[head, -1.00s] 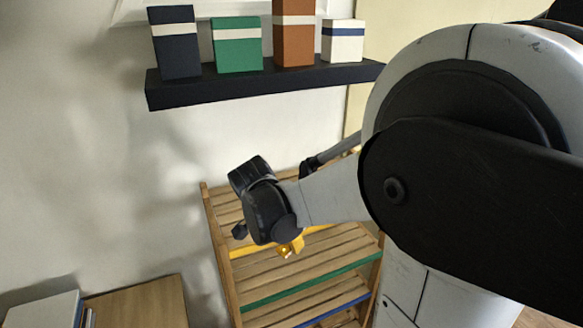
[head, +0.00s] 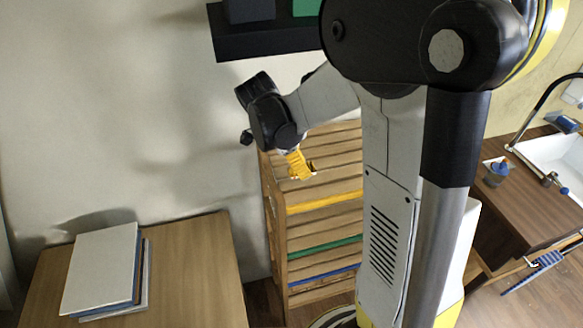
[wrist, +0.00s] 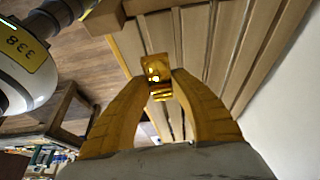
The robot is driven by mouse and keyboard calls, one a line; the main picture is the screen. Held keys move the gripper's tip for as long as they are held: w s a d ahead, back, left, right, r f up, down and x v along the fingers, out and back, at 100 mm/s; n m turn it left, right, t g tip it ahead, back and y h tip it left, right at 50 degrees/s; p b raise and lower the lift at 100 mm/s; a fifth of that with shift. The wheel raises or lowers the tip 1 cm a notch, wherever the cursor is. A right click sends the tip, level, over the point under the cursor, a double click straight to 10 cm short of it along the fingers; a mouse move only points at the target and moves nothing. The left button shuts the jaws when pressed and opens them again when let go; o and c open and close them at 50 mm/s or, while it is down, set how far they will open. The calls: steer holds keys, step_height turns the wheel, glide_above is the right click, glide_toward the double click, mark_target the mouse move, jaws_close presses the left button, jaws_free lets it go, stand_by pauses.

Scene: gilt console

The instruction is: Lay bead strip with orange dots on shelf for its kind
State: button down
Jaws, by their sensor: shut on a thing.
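My gripper (head: 303,172) is over the slats of the wooden rack (head: 268,205) in the head view. In the wrist view my gripper (wrist: 160,80) has its yellow fingers closed on a small golden-orange, shiny piece (wrist: 157,68). It is probably the bead strip, but its dots cannot be made out. The rack has a yellow-edged shelf (head: 325,202), a green-edged shelf (head: 325,247) and a blue-edged shelf (head: 325,273). Whether the held piece touches the slats cannot be told. My arm hides the rack's right side.
A dark wall shelf (head: 265,43) with boxes hangs above the rack. A wooden table (head: 190,270) at lower left carries a stack of books (head: 100,268). At right are a counter (head: 500,215) and a white sink (head: 555,165). Bare wall lies left of the rack.

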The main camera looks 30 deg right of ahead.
mark_target(297, 184)
steer(key=shift+w+a+f, duration=0.4)
steer(key=shift+a+f, duration=0.05)
steer(key=shift+f, duration=0.1)
step_height(297, 184, down, 4)
steer(key=shift+r, duration=0.15)
steer(key=shift+f, duration=0.2)
steer(key=c, duration=1.2)
jaws_free()
steer(key=shift+r, duration=0.1)
